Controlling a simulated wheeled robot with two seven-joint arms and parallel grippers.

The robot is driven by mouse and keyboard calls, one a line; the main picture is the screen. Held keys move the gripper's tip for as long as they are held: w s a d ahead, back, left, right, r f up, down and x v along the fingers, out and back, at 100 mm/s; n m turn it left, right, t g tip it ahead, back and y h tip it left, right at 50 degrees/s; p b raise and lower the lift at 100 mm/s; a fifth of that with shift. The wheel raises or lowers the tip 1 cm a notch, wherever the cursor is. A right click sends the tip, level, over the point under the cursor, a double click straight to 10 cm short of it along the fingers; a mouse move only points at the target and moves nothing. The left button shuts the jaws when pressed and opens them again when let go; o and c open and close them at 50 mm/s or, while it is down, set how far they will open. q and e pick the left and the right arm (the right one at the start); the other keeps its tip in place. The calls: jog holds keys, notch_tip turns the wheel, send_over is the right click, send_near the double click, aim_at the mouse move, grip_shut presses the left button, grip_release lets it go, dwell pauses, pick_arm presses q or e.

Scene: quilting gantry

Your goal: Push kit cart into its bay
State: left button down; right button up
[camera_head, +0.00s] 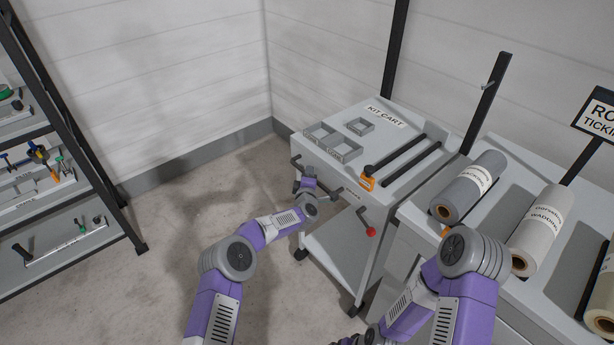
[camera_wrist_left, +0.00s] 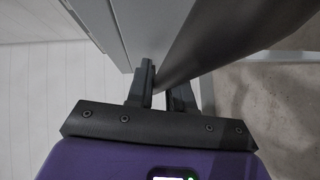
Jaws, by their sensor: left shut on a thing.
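The kit cart (camera_head: 345,215) is a grey wheeled cart with a "KIT CART" label on its top, standing upright between the wall corner and the roll table. A dark handle bar (camera_head: 322,178) runs along its near left side. My left gripper (camera_head: 303,178) is at the far part of this handle and shut on it. In the left wrist view the fingers (camera_wrist_left: 163,92) are on either side of the dark bar (camera_wrist_left: 215,35), close to a pale cart panel (camera_wrist_left: 112,30). My right arm is at lower right in the head view, and its gripper is out of sight.
A table with fabric rolls (camera_head: 467,187) stands close at the cart's right, with dark upright posts. A tool rack (camera_head: 70,215) stands at the left. Bare concrete floor (camera_head: 170,225) lies between the rack and the cart. Walls meet behind.

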pick_arm(q)
jog(key=shift+d+r, duration=0.15)
jog(key=shift+r, duration=0.1)
jog(key=c, duration=1.3)
grip_release()
jog(key=shift+c, duration=0.2)
jog(key=shift+o, duration=1.2)
jog(key=shift+w+d+f, duration=0.1)
jog(key=shift+w+f, duration=0.05)
jog(key=shift+s, duration=0.55)
jog(key=s+r+p, duration=0.1)
jog(key=s+p, duration=0.1)
jog(key=s, duration=0.4)
jog(key=shift+s+a, duration=0.25)
jog(key=shift+a, duration=0.1)
